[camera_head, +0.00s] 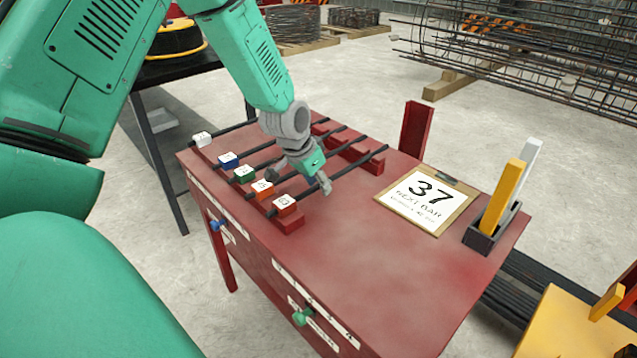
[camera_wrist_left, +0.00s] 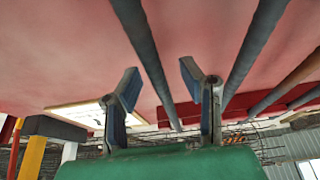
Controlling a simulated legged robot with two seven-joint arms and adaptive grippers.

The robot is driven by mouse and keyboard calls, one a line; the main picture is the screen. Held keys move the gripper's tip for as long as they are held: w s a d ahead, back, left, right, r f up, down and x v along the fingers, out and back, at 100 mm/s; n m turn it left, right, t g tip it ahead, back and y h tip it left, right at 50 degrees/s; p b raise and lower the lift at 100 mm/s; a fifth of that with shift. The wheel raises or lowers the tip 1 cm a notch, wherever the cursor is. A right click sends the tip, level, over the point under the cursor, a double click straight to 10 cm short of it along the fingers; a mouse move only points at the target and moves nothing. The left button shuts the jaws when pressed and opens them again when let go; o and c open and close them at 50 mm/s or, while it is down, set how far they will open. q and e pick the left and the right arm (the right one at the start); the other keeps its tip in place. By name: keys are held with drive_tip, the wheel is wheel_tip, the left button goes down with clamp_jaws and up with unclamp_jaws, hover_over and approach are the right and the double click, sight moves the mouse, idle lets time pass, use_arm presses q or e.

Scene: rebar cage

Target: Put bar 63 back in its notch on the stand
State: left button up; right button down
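The tag numbers are too small to read, so I cannot tell which bar is 63. My left gripper (camera_head: 299,180) is over the bars near the orange tags, fingers spread. In the left wrist view its fingers (camera_wrist_left: 160,85) are apart, with a dark bar (camera_wrist_left: 147,55) passing between them in the picture; contact cannot be told. My right gripper is out of view.
A dark holder (camera_head: 487,236) with upright yellow and white pieces stands at the right edge. A red upright (camera_head: 416,128) rises behind. The stand's near right top is clear.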

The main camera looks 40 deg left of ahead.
use_arm(q)
drive_tip(key=shift+r, duration=0.15)
drive_tip(key=p+v, duration=0.2)
drive_tip(key=v, duration=1)
drive_tip(key=shift+r+p, duration=0.25)
drive_tip(key=shift+p, duration=0.15)
